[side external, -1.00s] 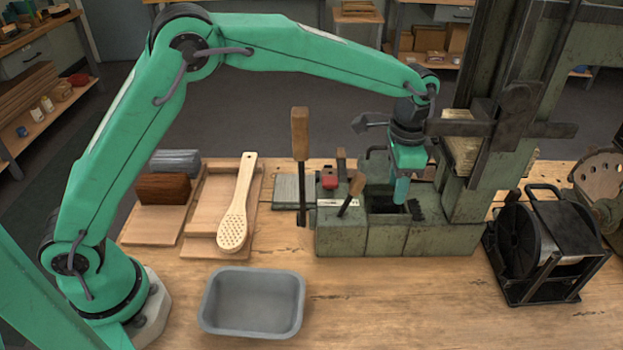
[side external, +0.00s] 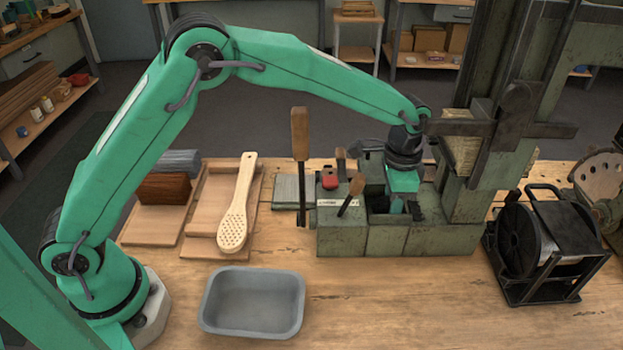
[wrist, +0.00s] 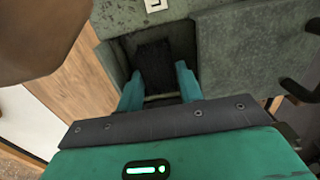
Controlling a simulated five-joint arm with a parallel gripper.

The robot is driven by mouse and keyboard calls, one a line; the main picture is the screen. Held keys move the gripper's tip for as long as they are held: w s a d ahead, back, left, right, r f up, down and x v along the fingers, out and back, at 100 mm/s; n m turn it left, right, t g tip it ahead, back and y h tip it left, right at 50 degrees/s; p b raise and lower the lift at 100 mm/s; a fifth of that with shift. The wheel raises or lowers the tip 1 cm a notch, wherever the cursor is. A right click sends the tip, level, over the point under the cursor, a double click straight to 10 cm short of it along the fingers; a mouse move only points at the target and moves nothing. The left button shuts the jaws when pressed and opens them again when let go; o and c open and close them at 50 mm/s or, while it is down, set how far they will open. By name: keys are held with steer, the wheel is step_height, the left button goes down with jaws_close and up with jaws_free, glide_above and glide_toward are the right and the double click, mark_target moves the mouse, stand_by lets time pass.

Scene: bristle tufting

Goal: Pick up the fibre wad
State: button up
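The fibre wad (wrist: 154,62) is a dark, nearly black block in a recess of the green machine (side external: 345,237), seen in the wrist view. My gripper (wrist: 158,76) has its two teal fingers spread apart, one on each side of the wad's near end. Whether either finger touches the wad is unclear. In the side view my gripper (side external: 397,206) points down into the opening of the machine. There the wad cannot be made out.
Wooden-handled levers (side external: 300,135) stand on the machine left of my gripper, and its tall column (side external: 475,180) rises close on the right. A grey tray (side external: 252,334), a perforated wooden brush (side external: 234,225) and a wire reel (side external: 520,240) are farther off.

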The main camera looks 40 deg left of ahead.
steer(key=c, duration=0.6)
steer(key=shift+r, duration=0.1)
steer(key=shift+r, duration=5)
